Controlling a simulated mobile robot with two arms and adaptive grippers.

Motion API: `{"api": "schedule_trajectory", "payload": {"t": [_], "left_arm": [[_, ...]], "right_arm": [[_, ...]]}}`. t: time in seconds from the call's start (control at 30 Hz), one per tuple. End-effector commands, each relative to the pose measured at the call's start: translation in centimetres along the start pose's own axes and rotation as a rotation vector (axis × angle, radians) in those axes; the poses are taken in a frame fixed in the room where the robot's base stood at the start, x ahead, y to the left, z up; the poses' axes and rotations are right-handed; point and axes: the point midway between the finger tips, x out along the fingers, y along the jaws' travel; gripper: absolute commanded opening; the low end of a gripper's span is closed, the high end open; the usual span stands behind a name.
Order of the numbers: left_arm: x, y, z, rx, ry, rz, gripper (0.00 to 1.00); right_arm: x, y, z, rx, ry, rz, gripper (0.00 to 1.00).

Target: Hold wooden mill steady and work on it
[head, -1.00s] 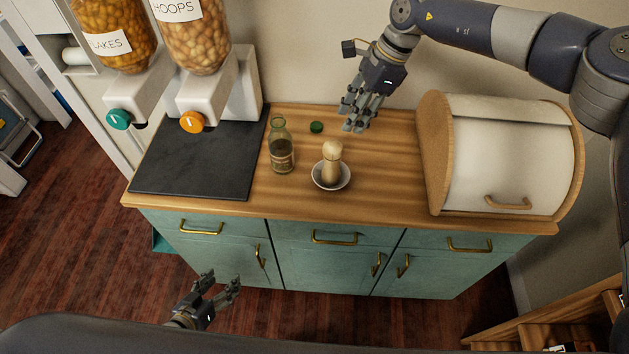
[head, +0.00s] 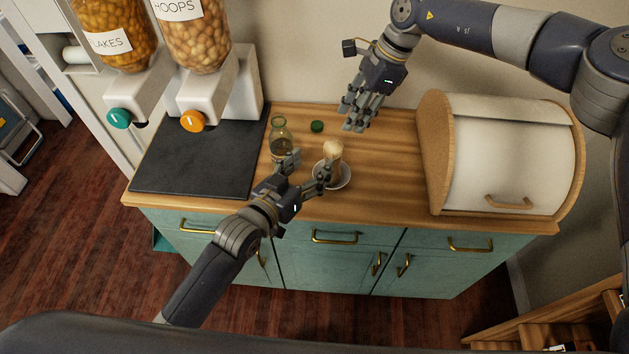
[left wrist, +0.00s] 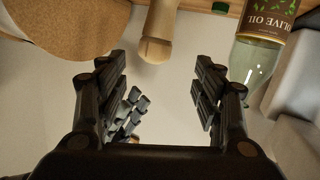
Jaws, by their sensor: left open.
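The pale wooden mill (head: 333,150) stands upright in a small white dish (head: 346,181) on the wooden counter. My left gripper (head: 307,165) is open and empty. It is low over the counter, with one finger in front of the mill's lower body, hiding part of it, and the other in front of the glass bottle. In the left wrist view the mill (left wrist: 158,35) shows beyond the gap between the open fingers (left wrist: 164,85), not between them. My right gripper (head: 354,120) hangs above the back of the counter, apart from the mill; its finger gap is unclear.
The glass bottle (head: 280,135), labelled olive oil in the left wrist view (left wrist: 262,50), stands left of the mill. A green cap (head: 317,127) lies behind. A bread box (head: 505,150) is at right. A dark slab (head: 190,165) and dispensers (head: 205,95) are at left.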

Motion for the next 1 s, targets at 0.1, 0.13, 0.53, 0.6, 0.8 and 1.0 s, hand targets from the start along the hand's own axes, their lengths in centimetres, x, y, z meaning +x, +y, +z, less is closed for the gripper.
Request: {"api": "schedule_trajectory", "payload": {"t": [0.1, 0.13, 0.53, 0.6, 0.8, 1.0], "left_arm": [[0.4, 0.8, 2.0, 0.050, -0.079, -0.046, 0.62], [0.5, 0.9, 2.5, 0.062, -0.095, -0.056, 0.62], [1.9, 0.9, 4.5, 0.114, -0.171, -0.098, 0.62], [2.9, 0.8, 4.6, 0.114, -0.170, -0.098, 0.62], [6.0, 0.5, 5.2, 0.113, -0.171, -0.097, 0.62], [8.7, 0.2, 5.6, 0.112, -0.171, -0.097, 0.62]], "right_arm": [[0.0, 0.0, 0.0, 0.000, 0.000, 0.000, 0.33], [0.0, 0.0, 0.0, 0.000, 0.000, 0.000, 0.33], [0.0, 0.0, 0.0, 0.000, 0.000, 0.000, 0.33], [0.0, 0.0, 0.0, 0.000, 0.000, 0.000, 0.33], [0.0, 0.0, 0.0, 0.000, 0.000, 0.000, 0.33], [0.0, 0.0, 0.0, 0.000, 0.000, 0.000, 0.33]]}}
